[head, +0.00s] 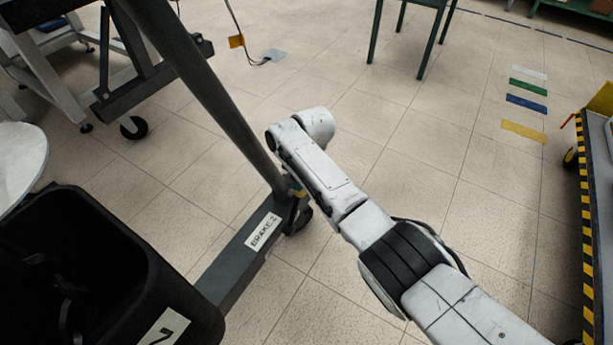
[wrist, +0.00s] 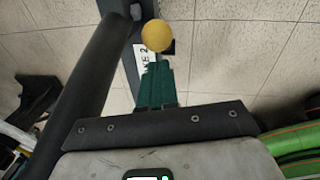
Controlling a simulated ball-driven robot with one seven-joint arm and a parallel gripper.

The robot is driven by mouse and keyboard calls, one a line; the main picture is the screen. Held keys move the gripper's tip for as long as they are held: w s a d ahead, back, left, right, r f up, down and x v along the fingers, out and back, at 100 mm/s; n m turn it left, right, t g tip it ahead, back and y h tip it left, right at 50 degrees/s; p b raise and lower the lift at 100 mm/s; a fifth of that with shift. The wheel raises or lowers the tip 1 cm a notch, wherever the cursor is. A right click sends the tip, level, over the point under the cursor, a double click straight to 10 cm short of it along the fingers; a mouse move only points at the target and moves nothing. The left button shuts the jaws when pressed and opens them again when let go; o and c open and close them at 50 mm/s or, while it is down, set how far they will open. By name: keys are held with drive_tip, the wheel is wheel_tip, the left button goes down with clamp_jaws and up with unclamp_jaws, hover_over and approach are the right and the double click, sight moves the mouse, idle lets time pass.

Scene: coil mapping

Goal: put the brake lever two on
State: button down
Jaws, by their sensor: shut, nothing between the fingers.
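A label reading BRAKE 2 (head: 263,231) is on the dark base beam (head: 236,262) of a frame with a slanted post. A small yellow piece (head: 299,193) shows by the caster (head: 299,219) at that beam's end, partly behind my arm. In the wrist view a round yellow knob (wrist: 156,35) sits beside the partly covered label (wrist: 140,52). My gripper (wrist: 158,66) has green fingers, shut and empty, with the tips just short of the knob in the picture. I cannot tell whether they touch it. The gripper does not show in the head view.
The slanted dark post (head: 205,85) rises close beside my arm. A black bin (head: 75,250) stands at lower left. A cart edge with yellow-black stripes (head: 587,225) is at the right. Tiled floor (head: 400,125) between is open, with a green-legged table (head: 408,30) farther back.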

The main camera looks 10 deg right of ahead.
wheel_tip(320, 180, up, 10)
drive_tip(key=d+p, duration=0.1)
drive_tip(key=p, duration=0.3)
drive_tip(key=shift+s+d+r, duration=0.25)
drive_tip(key=shift+s+d, duration=0.05)
drive_tip(key=shift+d, duration=0.05)
